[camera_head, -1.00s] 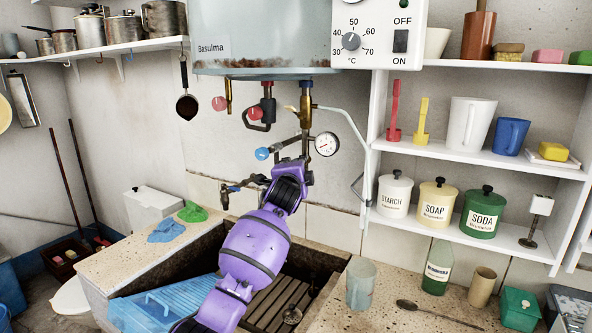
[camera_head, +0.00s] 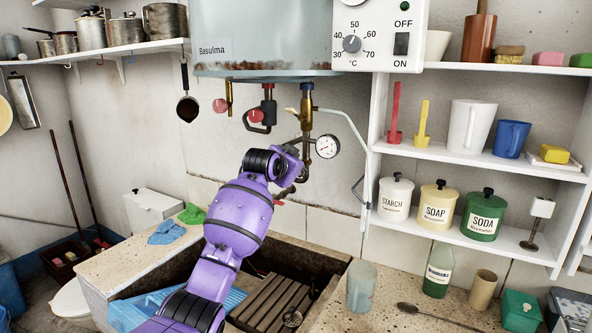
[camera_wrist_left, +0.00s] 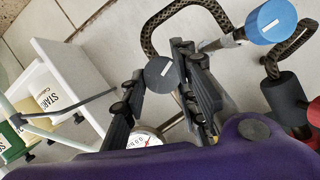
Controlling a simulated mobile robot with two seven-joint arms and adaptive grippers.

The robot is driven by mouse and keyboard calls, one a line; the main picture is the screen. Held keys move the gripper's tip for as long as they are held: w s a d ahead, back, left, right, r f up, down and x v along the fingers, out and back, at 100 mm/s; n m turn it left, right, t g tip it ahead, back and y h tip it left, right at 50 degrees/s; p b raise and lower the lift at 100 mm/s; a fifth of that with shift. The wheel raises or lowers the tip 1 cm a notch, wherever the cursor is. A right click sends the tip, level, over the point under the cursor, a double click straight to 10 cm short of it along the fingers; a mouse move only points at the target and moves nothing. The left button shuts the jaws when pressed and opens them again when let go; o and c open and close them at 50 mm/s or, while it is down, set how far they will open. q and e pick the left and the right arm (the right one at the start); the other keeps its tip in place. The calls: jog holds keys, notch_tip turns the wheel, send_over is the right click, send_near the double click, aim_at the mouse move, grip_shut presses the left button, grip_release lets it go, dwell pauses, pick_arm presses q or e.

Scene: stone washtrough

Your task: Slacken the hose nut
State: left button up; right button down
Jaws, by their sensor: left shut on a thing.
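My left gripper (camera_head: 297,168) reaches up to the pipework under the water heater (camera_head: 262,40), beside the lower end of the brass pipe (camera_head: 306,100). In the left wrist view, its two dark fingers (camera_wrist_left: 162,75) are closed on the sides of a dark round piece with a white line, which I take for the hose nut (camera_wrist_left: 160,72). A dark braided hose (camera_wrist_left: 150,35) curves up behind it. The nut is hidden by my gripper and wrist in the head view. My right gripper is not in view.
Below is the stone trough (camera_head: 335,262) with a slatted rack (camera_head: 275,300). A glass (camera_head: 361,287) stands on the right ledge.

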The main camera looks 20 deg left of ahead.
pick_arm(q)
jog(key=n+h, duration=0.1)
jog(key=f+n+h, duration=0.1)
jog(key=n, duration=0.1)
jog(key=shift+d+g+h, duration=0.1)
jog(key=shift+g+h, duration=0.2)
jog(key=shift+g, duration=0.1)
jog(key=shift+n, duration=0.3)
jog(key=o, duration=1)
jog(key=shift+d+r, duration=0.1)
jog(key=shift+r, duration=0.35)
jog(key=v, duration=1.2)
jog(key=shift+f, duration=0.15)
